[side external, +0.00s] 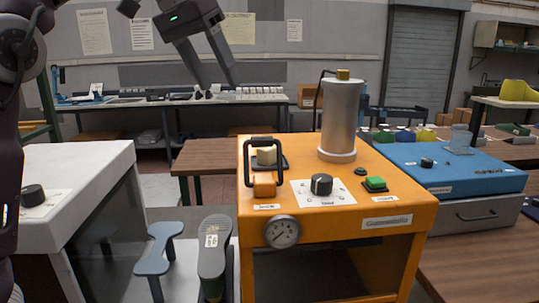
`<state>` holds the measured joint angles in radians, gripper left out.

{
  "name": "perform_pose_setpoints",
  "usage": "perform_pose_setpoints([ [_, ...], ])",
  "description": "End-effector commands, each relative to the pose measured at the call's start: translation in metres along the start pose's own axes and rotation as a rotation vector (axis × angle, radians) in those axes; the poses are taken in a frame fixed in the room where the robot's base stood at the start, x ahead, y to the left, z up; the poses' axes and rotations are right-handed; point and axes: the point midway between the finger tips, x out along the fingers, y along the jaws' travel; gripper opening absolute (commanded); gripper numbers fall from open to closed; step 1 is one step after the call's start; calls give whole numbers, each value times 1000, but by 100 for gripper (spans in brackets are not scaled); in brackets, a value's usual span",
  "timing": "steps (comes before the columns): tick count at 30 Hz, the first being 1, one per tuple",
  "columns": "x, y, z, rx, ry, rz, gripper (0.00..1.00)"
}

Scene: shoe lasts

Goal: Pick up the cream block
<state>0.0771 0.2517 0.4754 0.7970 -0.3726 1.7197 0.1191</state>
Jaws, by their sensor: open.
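The cream block (266,156) is a small pale piece on top of the orange machine (335,192), near its left side. It sits on a dark base, behind a black upright handle (248,165) that partly covers it. My gripper (213,83) shows at the top, left of the block and well above it in the picture. Its two grey fingers are apart, with nothing between them. It is clear of the machine and the block.
A silver cylinder (342,115) stands tall on the machine, right of the block. A black knob (321,184), a green button (375,183) and an orange piece (264,186) are also on top. A blue-topped unit (450,165) stands at right, a white cabinet (70,175) at left.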

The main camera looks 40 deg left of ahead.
Motion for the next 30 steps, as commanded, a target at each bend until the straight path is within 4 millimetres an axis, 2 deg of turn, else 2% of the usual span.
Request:
perform_pose_setpoints([
  [1,13,1,-12,12,-6,-16,58],
  [6,52,7,-38,66,-22,-64,58],
  [12,96,18,-54,144,-47,-116,58],
  [20,108,15,-46,132,-42,-105,58],
  [30,139,9,-32,137,-44,-109,58],
])
